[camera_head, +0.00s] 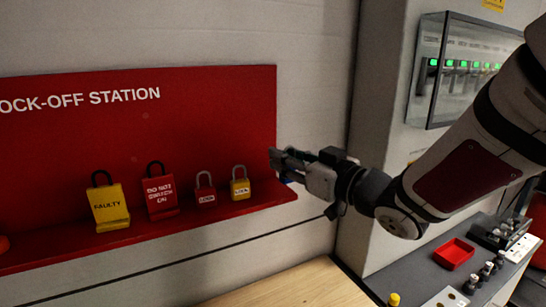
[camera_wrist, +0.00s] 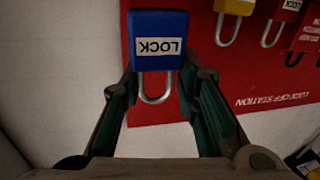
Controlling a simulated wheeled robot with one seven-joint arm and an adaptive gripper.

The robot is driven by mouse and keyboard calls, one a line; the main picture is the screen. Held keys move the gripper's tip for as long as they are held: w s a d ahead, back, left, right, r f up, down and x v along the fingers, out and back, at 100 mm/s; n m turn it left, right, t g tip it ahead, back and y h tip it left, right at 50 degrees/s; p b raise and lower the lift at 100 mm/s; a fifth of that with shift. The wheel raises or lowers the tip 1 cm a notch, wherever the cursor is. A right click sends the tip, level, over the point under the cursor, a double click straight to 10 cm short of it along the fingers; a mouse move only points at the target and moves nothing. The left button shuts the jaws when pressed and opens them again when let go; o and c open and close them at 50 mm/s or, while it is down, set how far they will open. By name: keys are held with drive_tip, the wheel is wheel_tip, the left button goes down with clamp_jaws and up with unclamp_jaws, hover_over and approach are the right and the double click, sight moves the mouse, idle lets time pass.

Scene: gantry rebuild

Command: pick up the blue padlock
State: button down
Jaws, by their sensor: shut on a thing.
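The blue padlock (camera_wrist: 158,32) shows in the wrist view, upside down, with a white LOCK label and a silver shackle (camera_wrist: 155,92). My gripper (camera_wrist: 158,78) has a finger on each side of the padlock and is shut on it. In the head view my gripper (camera_head: 276,160) is at the right end of the red lock-off station board (camera_head: 215,110). Only a small blue patch (camera_head: 286,180) of the padlock shows there, below the fingers; the rest is hidden. I cannot tell whether the padlock touches the shelf.
A bench with a red tray (camera_head: 454,253) and a glass-fronted cabinet (camera_head: 465,70) are on the right.

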drive_tip(key=a+p+v, duration=0.1)
drive_tip(key=p+v, duration=0.4)
drive_tip(key=v, duration=0.5)
drive_tip(key=shift+s+r, duration=0.3)
drive_tip(key=shift+r, duration=0.2)
drive_tip(key=shift+w+d, duration=0.1)
